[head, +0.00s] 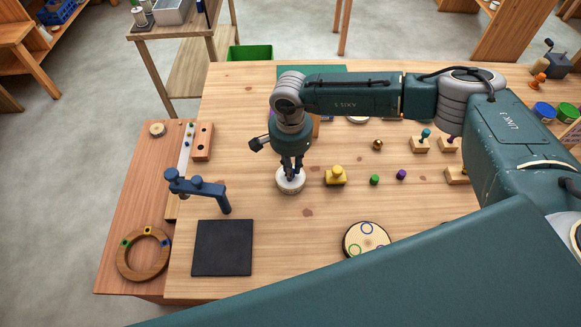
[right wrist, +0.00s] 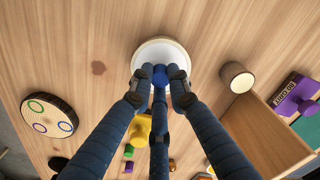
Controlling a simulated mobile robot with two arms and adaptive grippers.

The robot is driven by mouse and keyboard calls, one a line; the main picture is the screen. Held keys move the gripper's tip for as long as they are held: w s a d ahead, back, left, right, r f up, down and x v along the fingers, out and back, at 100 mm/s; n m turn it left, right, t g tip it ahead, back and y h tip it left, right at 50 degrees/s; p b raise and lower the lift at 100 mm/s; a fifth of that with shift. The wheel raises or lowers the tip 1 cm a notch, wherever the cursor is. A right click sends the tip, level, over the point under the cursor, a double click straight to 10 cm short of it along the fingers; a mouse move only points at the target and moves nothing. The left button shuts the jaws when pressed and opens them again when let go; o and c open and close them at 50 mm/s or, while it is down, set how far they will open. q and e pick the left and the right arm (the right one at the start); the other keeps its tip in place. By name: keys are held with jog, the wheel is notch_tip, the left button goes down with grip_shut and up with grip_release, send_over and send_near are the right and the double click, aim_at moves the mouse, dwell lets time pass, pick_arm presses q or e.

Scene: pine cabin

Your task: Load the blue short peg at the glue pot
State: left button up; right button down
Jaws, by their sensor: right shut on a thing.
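My right gripper (head: 291,176) points down over the round white pot (head: 290,186), which looks like the glue pot. In the right wrist view the fingers (right wrist: 160,82) are shut on the blue short peg (right wrist: 160,74). The peg is over the white pot (right wrist: 163,46), whose pale rim shows around it. I cannot tell whether the peg touches the pot's contents. In the head view the fingers hide the peg. My left gripper is not in view.
A yellow knobbed block (head: 335,176), a green peg (head: 375,180) and a purple peg (head: 401,174) stand to the right. A round wooden disc with rings (head: 352,238) lies in front. A navy bracket (head: 198,185) and a dark mat (head: 222,262) are left.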

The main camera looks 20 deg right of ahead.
jog(key=shift+r+p, duration=1.3)
jog(key=shift+r, duration=1.95)
